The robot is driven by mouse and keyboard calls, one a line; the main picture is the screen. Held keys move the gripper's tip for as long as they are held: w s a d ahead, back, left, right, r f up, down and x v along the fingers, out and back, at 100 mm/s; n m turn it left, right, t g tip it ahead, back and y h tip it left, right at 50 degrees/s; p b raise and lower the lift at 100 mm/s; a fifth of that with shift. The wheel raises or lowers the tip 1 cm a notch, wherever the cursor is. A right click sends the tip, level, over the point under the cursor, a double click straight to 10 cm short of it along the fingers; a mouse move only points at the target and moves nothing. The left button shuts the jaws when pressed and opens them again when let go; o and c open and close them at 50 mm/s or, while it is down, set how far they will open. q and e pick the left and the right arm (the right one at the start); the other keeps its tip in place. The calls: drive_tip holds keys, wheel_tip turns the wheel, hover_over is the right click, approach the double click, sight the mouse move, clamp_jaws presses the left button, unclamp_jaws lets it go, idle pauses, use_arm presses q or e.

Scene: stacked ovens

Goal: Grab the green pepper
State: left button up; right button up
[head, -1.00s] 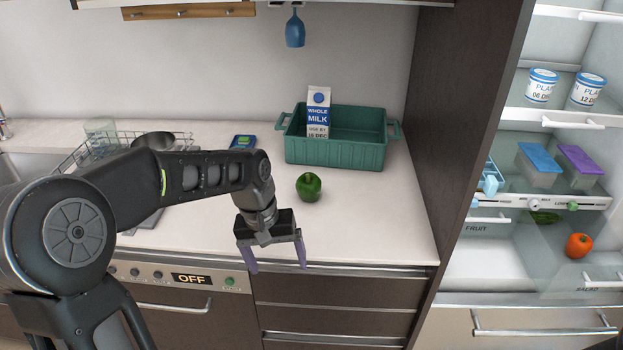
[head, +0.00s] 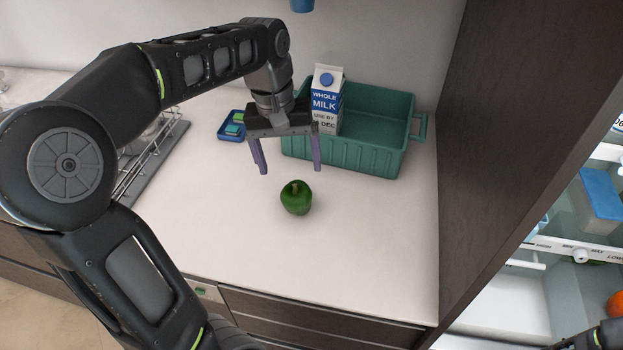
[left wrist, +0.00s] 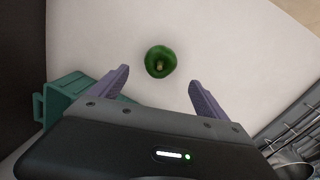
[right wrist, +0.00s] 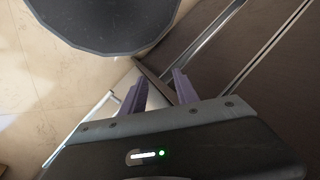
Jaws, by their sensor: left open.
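The green pepper (head: 296,198) stands upright on the white counter, in front of the green crate. In the left wrist view the pepper (left wrist: 160,62) lies beyond the fingertips, roughly midway between them. My left gripper (head: 291,170) is open and empty, its purple fingers pointing down above the counter behind the pepper and in front of the crate. It does not touch the pepper. My right gripper (right wrist: 157,82) shows in its own wrist view with two fingers a little apart and nothing between them, near the drawer fronts and the floor.
A green crate (head: 382,160) holding a milk carton (head: 326,92) stands at the back. A dish rack (head: 150,160) is at the left, with a blue tray (head: 231,126) near it. A dark cabinet panel (head: 490,120) bounds the counter at right. Counter around the pepper is clear.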

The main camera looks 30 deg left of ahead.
sight(294, 185)
use_arm(q)
drive_tip(key=shift+s, duration=0.2)
drive_tip(key=shift+w+d+f, duration=0.15)
drive_tip(key=shift+f, duration=1.15)
drive_tip(key=f, duration=0.3)
drive_tip(key=f+p, duration=0.1)
drive_tip(key=f, duration=0.1)
drive_tip(key=shift+w+d, duration=0.15)
drive_tip(key=shift+d, duration=0.2)
drive_tip(key=shift+c, duration=0.5)
drive_tip(key=c, duration=1.4)
